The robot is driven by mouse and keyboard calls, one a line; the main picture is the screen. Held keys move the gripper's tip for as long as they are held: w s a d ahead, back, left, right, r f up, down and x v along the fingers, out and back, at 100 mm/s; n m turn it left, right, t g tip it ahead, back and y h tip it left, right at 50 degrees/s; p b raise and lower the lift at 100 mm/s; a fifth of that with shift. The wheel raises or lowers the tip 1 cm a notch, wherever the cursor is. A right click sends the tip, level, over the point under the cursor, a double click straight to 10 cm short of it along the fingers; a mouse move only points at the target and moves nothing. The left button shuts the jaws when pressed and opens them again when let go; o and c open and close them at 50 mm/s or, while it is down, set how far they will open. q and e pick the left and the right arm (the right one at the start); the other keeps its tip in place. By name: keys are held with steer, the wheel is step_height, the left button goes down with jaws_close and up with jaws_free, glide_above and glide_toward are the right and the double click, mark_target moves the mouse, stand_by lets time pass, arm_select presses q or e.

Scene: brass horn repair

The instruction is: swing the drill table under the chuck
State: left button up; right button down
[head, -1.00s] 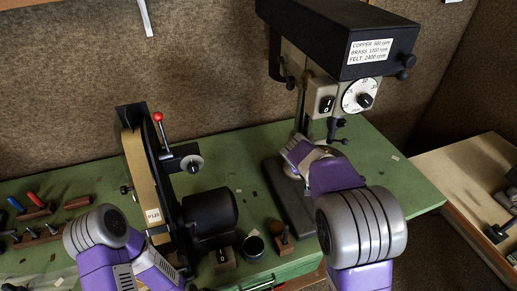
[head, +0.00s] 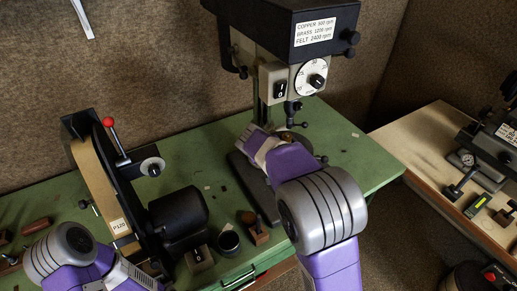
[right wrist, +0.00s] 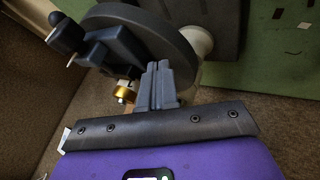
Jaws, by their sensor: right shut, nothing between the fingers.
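The drill press (head: 320,35) stands at the back of the green bench, with its chuck (head: 291,113) pointing down below the dial. In the head view my right arm hides most of the area below the chuck, including most of the drill table. In the right wrist view a dark round plate, seemingly the drill table (right wrist: 172,22), lies beyond my right gripper (right wrist: 160,72), beside a pale column (right wrist: 198,40). The fingers are shut and empty, close to the plate's edge; contact cannot be told. My left arm shows at the lower left, but its gripper is out of view.
A belt sander (head: 105,185) with a red-knobbed lever stands left of the drill. A dark cup (head: 229,241) and a small wooden block (head: 256,233) sit near the bench's front edge. A second, pale-topped bench (head: 415,150) is at the right, with a gap between.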

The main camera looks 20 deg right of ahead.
steer(key=a+f+v, duration=0.1)
steer(key=a+v, duration=0.1)
steer(key=v, duration=0.9)
steer(key=shift+s+r, duration=0.15)
